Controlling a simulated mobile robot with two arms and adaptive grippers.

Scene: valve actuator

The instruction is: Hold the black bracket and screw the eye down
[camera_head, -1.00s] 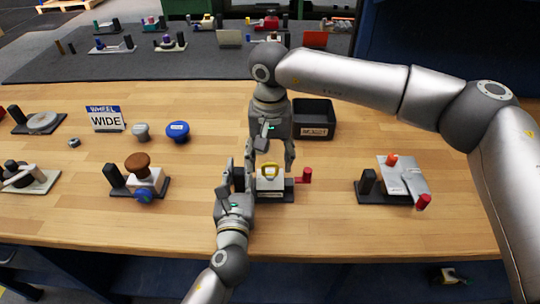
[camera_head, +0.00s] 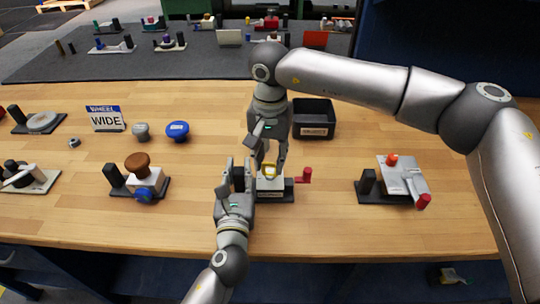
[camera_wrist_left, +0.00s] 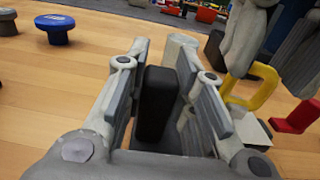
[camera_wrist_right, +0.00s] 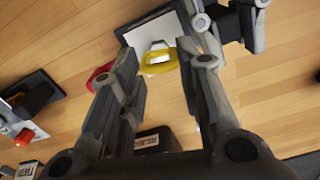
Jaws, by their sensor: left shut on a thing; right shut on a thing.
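The yellow eye (camera_head: 270,169) stands on a white block (camera_head: 268,184) on a dark base plate near the front of the bench. The black bracket (camera_wrist_left: 155,105) stands upright beside the block. My left gripper (camera_head: 238,172) is shut on the bracket, one finger on each side. My right gripper (camera_head: 271,163) comes down from above and is shut on the yellow eye. In the right wrist view the eye (camera_wrist_right: 158,64) sits between the fingertips. The fingers partly hide it in the head view. A red handle (camera_head: 304,175) sticks out at the block's right.
A black bin (camera_head: 315,118) stands behind my right gripper. A brown-knobbed fixture (camera_head: 139,178) is at left and a red-knobbed fixture (camera_head: 398,182) at right. A WIDE sign (camera_head: 105,118) and a blue knob (camera_head: 177,130) stand behind left.

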